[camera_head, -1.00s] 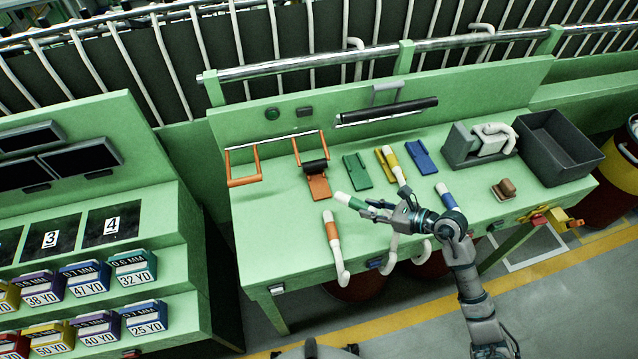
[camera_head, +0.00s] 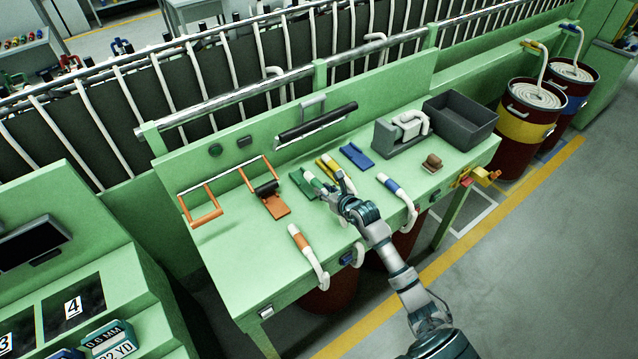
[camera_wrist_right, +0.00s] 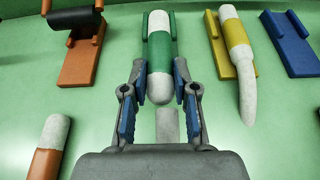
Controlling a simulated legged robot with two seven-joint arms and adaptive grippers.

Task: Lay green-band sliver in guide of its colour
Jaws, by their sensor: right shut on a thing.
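The green-band sliver (camera_head: 316,185) has white ends. In the right wrist view the sliver (camera_wrist_right: 159,88) lines up lengthwise with the green guide (camera_wrist_right: 147,35), its green band over or between the guide's edges. I cannot tell whether it rests on the guide floor. The green guide (camera_head: 300,188) also shows in the head view, partly hidden. My right gripper (camera_head: 339,186) is shut on the sliver's near part; in the wrist view its fingers (camera_wrist_right: 159,98) are on either side of the near white end. My left gripper is not in view.
The yellow-band sliver (camera_wrist_right: 235,32) lies in the yellow guide (camera_wrist_right: 219,50), close right. Further right is the empty blue guide (camera_head: 356,157). The orange guide (camera_head: 277,208) with a black roller is left. Orange-band (camera_head: 300,241) and blue-band (camera_head: 391,185) slivers lie at the front edge.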

